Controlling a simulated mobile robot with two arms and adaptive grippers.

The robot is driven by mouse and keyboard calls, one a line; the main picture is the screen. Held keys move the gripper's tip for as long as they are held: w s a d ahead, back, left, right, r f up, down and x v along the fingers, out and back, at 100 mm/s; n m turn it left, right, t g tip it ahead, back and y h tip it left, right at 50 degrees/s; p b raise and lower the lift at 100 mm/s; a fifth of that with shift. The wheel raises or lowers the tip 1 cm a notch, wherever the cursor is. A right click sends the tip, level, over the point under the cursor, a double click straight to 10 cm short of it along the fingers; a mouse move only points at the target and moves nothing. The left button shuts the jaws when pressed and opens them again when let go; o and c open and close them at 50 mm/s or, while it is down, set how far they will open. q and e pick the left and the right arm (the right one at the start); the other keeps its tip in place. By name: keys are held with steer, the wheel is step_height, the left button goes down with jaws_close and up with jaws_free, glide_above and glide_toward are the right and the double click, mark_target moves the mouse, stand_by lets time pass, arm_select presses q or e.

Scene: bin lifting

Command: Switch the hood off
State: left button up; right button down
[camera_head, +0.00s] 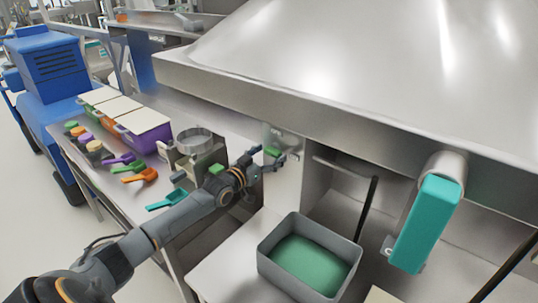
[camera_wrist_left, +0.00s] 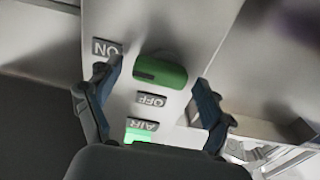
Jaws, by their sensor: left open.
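The hood (camera_head: 300,60) is a large sloped metal canopy across the top right of the head view. Its switch panel (camera_head: 283,140) is on a metal post below the front edge. In the left wrist view a green switch (camera_wrist_left: 160,71) sits between the ON label (camera_wrist_left: 105,47) and the OFF label (camera_wrist_left: 151,99). An AIR label (camera_wrist_left: 144,124) and a lit green part (camera_wrist_left: 138,135) lie nearer the gripper. My left gripper (camera_head: 268,160) is open at the panel, its fingers (camera_wrist_left: 156,98) on either side of the switch. I cannot tell whether they touch it. My right gripper is not in view.
A grey bin (camera_head: 265,262) with a green bottom stands below the hood. A teal box-shaped part (camera_head: 427,225) hangs at the right. Colored scoops (camera_head: 140,174), lidded containers (camera_head: 145,122) and a metal pot device (camera_head: 193,145) stand on the left table. A blue machine (camera_head: 50,70) is behind.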

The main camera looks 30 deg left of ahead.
arm_select(q)
steer(key=shift+c, duration=0.2)
steer(key=c, duration=1.1)
steer(key=shift+n, duration=0.4)
steer(key=n+b, duration=0.2)
steer(key=n, duration=0.1)
steer(key=shift+n, duration=0.4)
steer(key=n+b, duration=0.1)
steer(key=n, duration=0.4)
steer(key=shift+a+n+b, duration=0.15)
steer(key=shift+n+b, duration=0.15)
steer(key=n, duration=0.3)
steer(key=shift+a+n, duration=0.15)
steer(key=shift+n, duration=2.35)
